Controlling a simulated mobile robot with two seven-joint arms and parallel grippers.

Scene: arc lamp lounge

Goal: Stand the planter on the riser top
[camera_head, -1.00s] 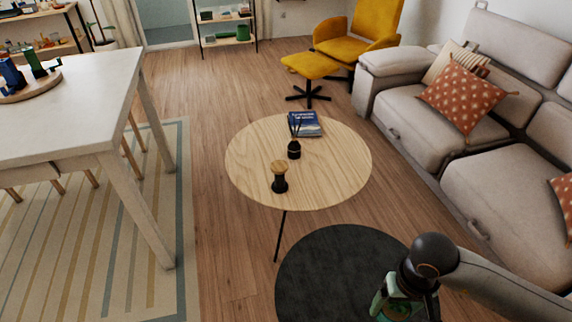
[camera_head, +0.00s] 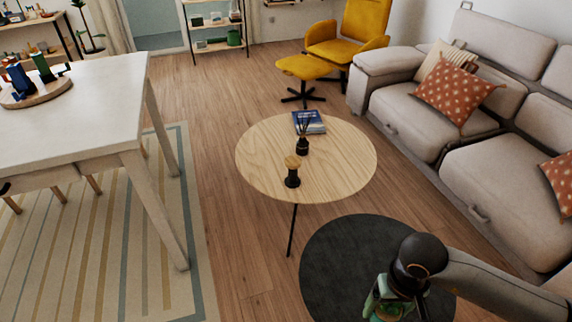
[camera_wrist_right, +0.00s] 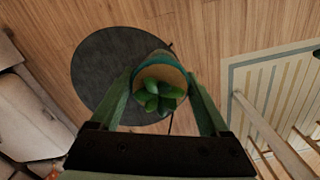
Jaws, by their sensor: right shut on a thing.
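The planter (camera_wrist_right: 158,92) is a round pot with a teal rim and a green succulent in it. In the right wrist view it sits between the green fingers of my right gripper, which is shut on it. In the head view my right gripper (camera_head: 390,302) is at the bottom, over the dark round rug; the planter is mostly hidden there. My left gripper is not in view. I cannot surely identify the riser. A round wooden board (camera_head: 39,96) lies on the white table at left, with blue and green items on it.
A round wooden coffee table (camera_head: 345,170) holds a book (camera_head: 310,122), a dark reed bottle (camera_head: 302,146) and a dark jar with a wooden top (camera_head: 292,172). The white table (camera_head: 95,125) is at left, a grey sofa (camera_head: 500,185) at right. Bare floor lies between the tables.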

